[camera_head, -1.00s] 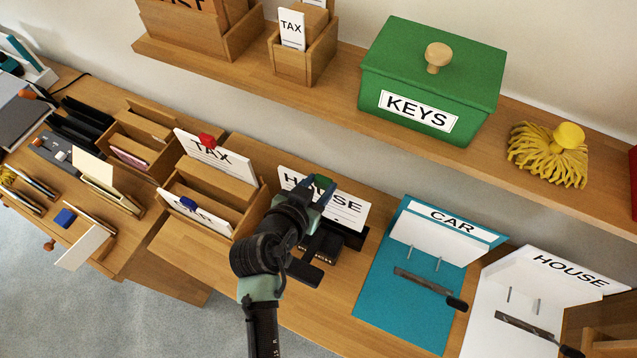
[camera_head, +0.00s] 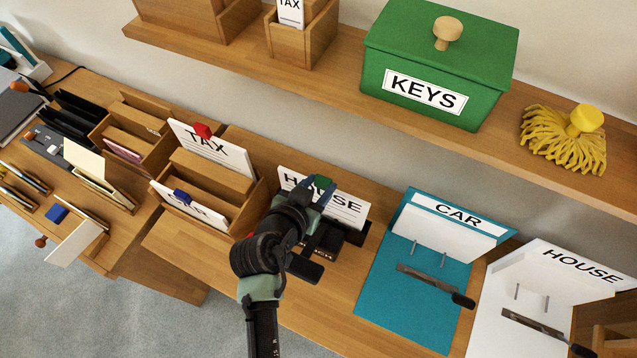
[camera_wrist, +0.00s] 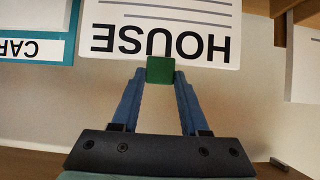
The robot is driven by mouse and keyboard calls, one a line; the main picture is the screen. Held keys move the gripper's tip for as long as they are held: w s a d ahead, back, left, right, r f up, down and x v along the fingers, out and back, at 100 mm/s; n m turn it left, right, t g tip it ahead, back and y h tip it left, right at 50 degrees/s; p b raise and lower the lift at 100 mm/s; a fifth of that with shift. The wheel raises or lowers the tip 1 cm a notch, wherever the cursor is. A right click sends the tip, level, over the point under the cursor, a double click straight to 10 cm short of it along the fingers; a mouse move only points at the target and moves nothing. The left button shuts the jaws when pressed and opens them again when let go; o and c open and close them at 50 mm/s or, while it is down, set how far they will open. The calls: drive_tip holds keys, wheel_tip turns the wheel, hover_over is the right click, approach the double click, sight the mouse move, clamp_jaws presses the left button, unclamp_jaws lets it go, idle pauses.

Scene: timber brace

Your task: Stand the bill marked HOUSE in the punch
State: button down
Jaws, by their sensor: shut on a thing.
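The white bill marked HOUSE (camera_head: 347,210) stands upright with its lettering toward the head camera. My gripper (camera_head: 320,188) is shut on the small green tab at the bill's top edge. The wrist view shows the green tab (camera_wrist: 160,70) between my fingertips, with the HOUSE lettering (camera_wrist: 160,42) upside down there. The black punch (camera_head: 352,236) is on the desk directly below the bill, partly hidden by my arm and the bill. I cannot tell whether the bill's lower edge is in its slot.
A wooden sorter (camera_head: 214,178) with TAX and CAR bills stands close on the left. A teal CAR binder (camera_head: 400,310) and a white HOUSE binder (camera_head: 490,335) lie to the right. A shelf above bears a green KEYS box (camera_head: 440,60) and a yellow duster (camera_head: 565,140).

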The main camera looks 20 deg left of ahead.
sight(322, 190)
drive_tip(key=shift+f+b, duration=1.3)
drive_tip(key=shift+f, duration=0.2)
drive_tip(key=shift+c, duration=1.7)
unclamp_jaws()
drive_tip(key=shift+o, duration=0.2)
drive_tip(key=o, duration=0.3)
